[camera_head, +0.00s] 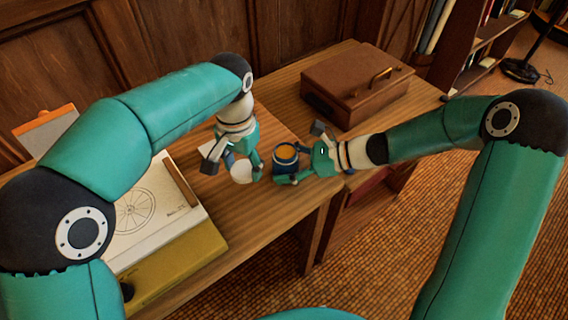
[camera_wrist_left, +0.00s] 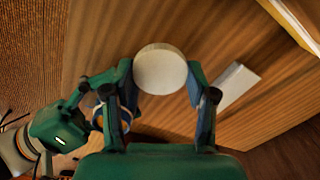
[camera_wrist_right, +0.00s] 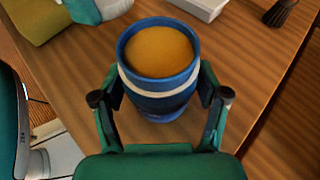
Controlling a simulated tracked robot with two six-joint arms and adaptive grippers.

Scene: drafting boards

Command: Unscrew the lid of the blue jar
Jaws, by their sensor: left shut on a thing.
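The blue jar (camera_head: 284,168) stands upright near the table's front edge, with a white band and an orange-brown top surface showing inside its rim in the right wrist view (camera_wrist_right: 160,85). No lid sits on it. My right gripper (camera_wrist_right: 160,95) has its fingers on both sides of the jar, close against its wall. A round white lid (camera_wrist_left: 160,70) is between the fingertips of my left gripper (camera_wrist_left: 160,85), which is shut on it. The lid also shows in the head view (camera_head: 242,171), to the left of the jar and apart from it.
A white block (camera_wrist_left: 238,86) lies on the wooden table beside the left gripper. A brown case (camera_head: 356,82) with a handle stands at the back right. A drawing board (camera_head: 150,225) with a wheel drawing lies at the left. A brush (camera_wrist_right: 281,12) lies beyond the jar.

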